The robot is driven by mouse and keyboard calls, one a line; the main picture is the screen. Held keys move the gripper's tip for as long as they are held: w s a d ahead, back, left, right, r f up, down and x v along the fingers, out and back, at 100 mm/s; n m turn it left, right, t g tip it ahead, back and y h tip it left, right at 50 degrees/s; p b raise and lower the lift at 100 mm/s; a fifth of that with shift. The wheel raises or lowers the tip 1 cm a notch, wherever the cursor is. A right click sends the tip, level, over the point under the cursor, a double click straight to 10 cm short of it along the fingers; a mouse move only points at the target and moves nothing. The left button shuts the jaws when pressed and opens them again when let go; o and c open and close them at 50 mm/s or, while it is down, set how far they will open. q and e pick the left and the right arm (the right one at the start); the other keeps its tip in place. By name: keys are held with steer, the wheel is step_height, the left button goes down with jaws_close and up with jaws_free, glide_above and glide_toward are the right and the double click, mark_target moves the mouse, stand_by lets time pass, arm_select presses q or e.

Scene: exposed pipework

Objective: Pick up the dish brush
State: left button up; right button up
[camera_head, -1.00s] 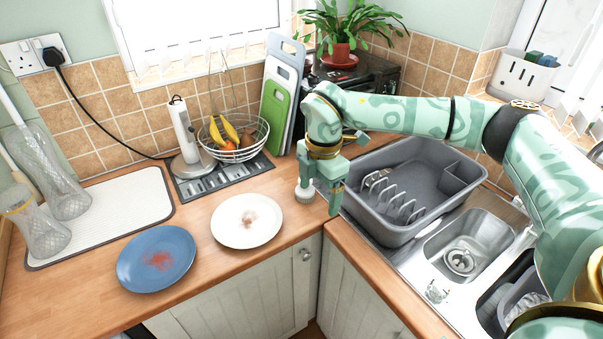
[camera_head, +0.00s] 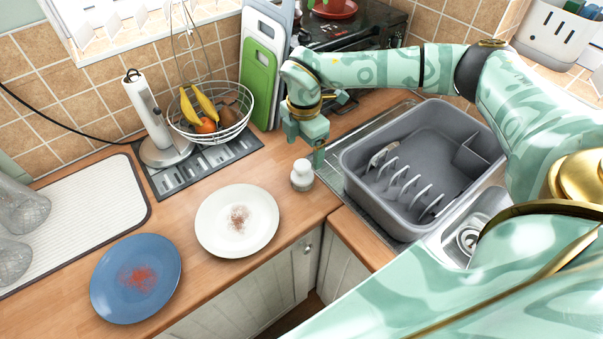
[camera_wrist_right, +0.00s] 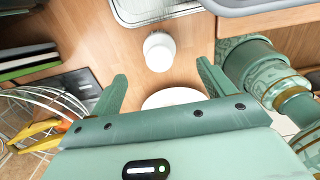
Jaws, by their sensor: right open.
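A small white knob-topped object (camera_head: 302,175), which looks like the dish brush, stands upright on the wooden worktop between the white plate and the grey dish rack. In the right wrist view it is a round white shape (camera_wrist_right: 159,50) seen from above, ahead of the fingertips. My right gripper (camera_head: 307,143) is just behind and above it in the head view. Its fingers (camera_wrist_right: 161,73) are spread and empty, apart from the white object. My left gripper is not in view.
A white plate (camera_head: 215,225) and a blue plate (camera_head: 110,285), both stained, lie left of it. A wire fruit basket (camera_head: 235,125) and cutting boards (camera_head: 258,85) stand behind. The grey dish rack (camera_head: 365,205) is close on the right. The worktop's front edge is near.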

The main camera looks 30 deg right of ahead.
mark_target(302, 163)
step_height(302, 163, down, 3)
steer(key=shift+w+r, duration=0.1)
step_height(302, 163, down, 6)
steer(key=shift+a+r+b, duration=0.15)
steer(key=shift+r+b, duration=0.05)
steer(key=shift+b, duration=0.25)
steer(key=c, duration=1.1)
